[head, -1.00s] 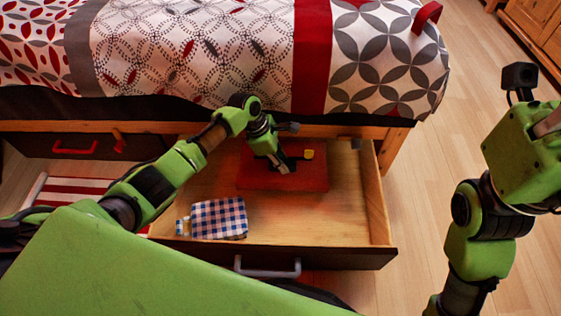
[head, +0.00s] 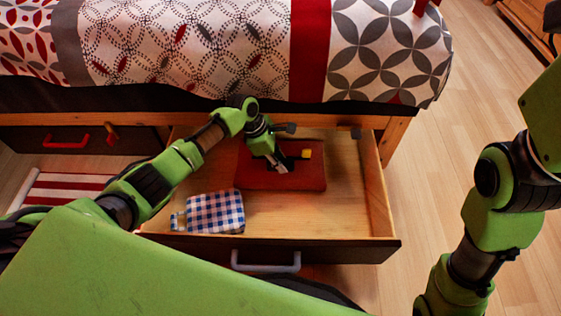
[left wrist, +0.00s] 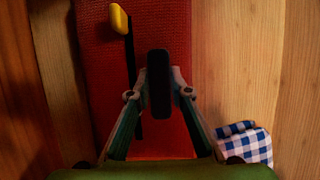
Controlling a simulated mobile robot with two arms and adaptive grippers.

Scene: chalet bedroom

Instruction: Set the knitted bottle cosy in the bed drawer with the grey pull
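A flat red piece with a ribbed, knit-like surface, apparently the cosy (head: 255,178), lies inside the open drawer towards the back. It fills the middle of the left wrist view (left wrist: 97,70). A black strap with a yellow end (head: 305,153) lies across it. The drawer (head: 345,210) has a dark front and a grey pull (head: 266,266). My left gripper (head: 282,166) points down over the red piece. In the left wrist view its fingers are close together with an upright dark piece between them; their grip is unclear. My right gripper is out of view.
A blue-and-white checked cloth item (head: 215,212) lies in the drawer's front left. A closed drawer with a red pull (head: 66,138) is at the left, above a red-striped mat (head: 62,190). The bed (head: 215,50) overhangs the drawer's back. The drawer's right side is clear.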

